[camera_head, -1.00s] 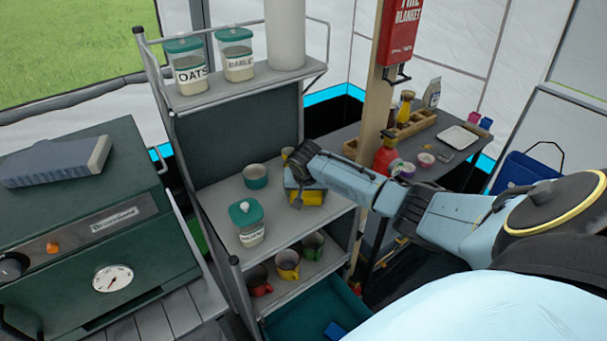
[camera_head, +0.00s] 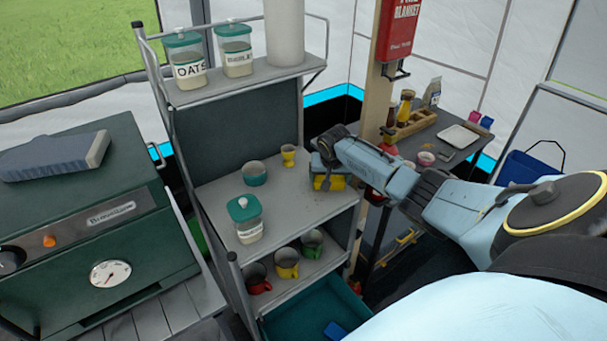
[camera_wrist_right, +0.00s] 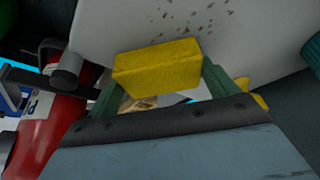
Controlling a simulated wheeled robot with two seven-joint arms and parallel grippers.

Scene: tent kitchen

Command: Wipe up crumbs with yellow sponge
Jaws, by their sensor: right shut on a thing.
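The yellow sponge (camera_wrist_right: 157,65) is held between the two green fingers of my right gripper (camera_wrist_right: 166,78), which is shut on it. In the head view the sponge (camera_head: 331,184) shows below the right gripper (camera_head: 322,171), over the right end of the cart's middle shelf (camera_head: 290,208). Dark crumbs (camera_wrist_right: 205,20) lie scattered on the pale shelf just past the sponge in the wrist view. I cannot tell whether the sponge touches the shelf. My left gripper is in neither view.
On the middle shelf stand a yellow cup (camera_head: 288,153), a teal bowl (camera_head: 255,174) and a teal-lidded jar (camera_head: 246,220). A wooden post (camera_head: 372,110) and a red fire blanket case (camera_head: 399,28) are close right of the shelf. Mugs (camera_head: 286,263) sit below.

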